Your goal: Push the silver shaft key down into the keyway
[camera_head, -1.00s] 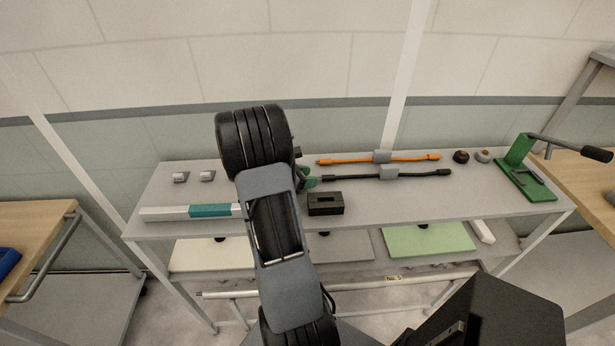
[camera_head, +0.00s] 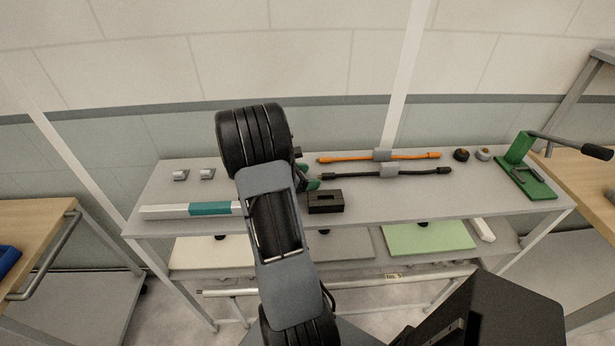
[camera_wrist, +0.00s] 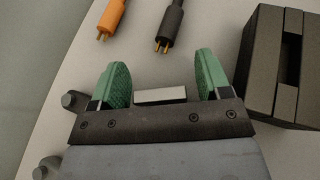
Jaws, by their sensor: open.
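My gripper (camera_wrist: 160,66) is open, with its two green fingertips apart in the wrist view. A small pale silver bar (camera_wrist: 160,96), which looks like the shaft key, shows between the fingers with a gap on each side. I cannot tell its height relative to them. A black block with a slot in its top (camera_wrist: 257,62) stands just right of the fingers; it may hold the keyway. In the head view the slotted block (camera_head: 325,203) sits on the shelf's top, with my gripper (camera_head: 308,178) just behind and left of it. My arm hides the key there.
An orange cable (camera_head: 345,158) and a black cable (camera_head: 350,174) lie behind the block. A white and teal bar (camera_head: 208,209) lies left. A green lever press (camera_head: 525,170) and two small round parts (camera_head: 461,155) stand right. The shelf's top (camera_head: 480,190) is clear right of the block.

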